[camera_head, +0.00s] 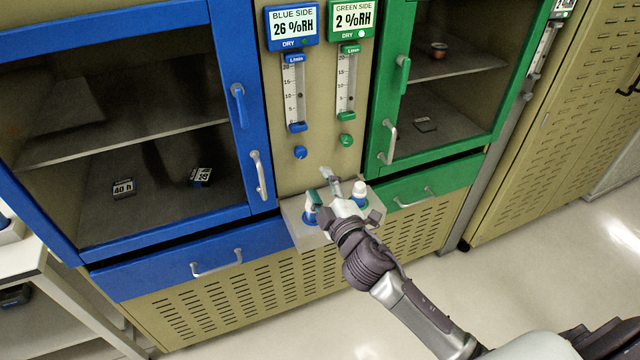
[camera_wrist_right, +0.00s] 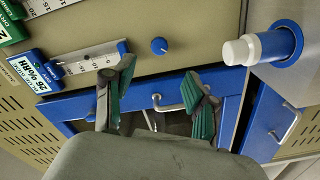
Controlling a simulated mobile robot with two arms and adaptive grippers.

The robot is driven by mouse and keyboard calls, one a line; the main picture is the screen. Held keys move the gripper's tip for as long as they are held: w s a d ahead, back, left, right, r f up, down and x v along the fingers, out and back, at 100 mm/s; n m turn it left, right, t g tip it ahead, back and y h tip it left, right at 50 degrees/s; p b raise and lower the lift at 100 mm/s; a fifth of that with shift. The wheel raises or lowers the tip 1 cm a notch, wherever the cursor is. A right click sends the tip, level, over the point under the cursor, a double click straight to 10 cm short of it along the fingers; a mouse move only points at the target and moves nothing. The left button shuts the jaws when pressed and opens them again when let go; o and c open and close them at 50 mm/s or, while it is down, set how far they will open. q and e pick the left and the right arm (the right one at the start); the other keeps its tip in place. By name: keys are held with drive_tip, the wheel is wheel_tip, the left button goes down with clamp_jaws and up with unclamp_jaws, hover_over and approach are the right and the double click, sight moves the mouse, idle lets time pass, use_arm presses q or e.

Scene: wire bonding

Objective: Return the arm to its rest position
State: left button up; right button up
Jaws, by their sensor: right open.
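My right arm (camera_head: 408,300) reaches up from the lower right in the head view. My right gripper (camera_head: 323,186) is at the small ledge between the two cabinets, in front of the panel. In the wrist view the right gripper (camera_wrist_right: 162,88) is open, with green-padded fingers apart and nothing between them. My left gripper is not in view.
The ledge (camera_head: 297,226) juts out below the flowmeters. A blue cabinet (camera_head: 232,110) with handles stands left, a green one (camera_head: 392,100) right. Open floor (camera_head: 560,255) lies at the right.

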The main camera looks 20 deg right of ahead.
drive_tip(key=s+d+f+m+g+h, duration=0.3)
drive_tip(key=s+f+m+g, duration=0.45)
drive_tip(key=s+f, duration=0.5)
drive_tip(key=s+a+f+m+g+y, duration=0.1)
drive_tip(key=s+m+g, duration=0.15)
drive_tip(key=s, duration=0.65)
drive_tip(key=s+a+f+m+g+y, duration=0.15)
drive_tip(key=s+g, duration=0.25)
drive_tip(key=s, duration=0.6)
wheel_tip(320, 180, down, 25)
drive_tip(key=n+g, duration=0.1)
drive_tip(key=g, duration=0.1)
drive_tip(key=s+d+f+g, duration=0.1)
drive_tip(key=s+d+f, duration=0.1)
drive_tip(key=s+f, duration=1.5)
drive_tip(key=shift+s+d, duration=0.35)
drive_tip(key=shift+s, duration=0.05)
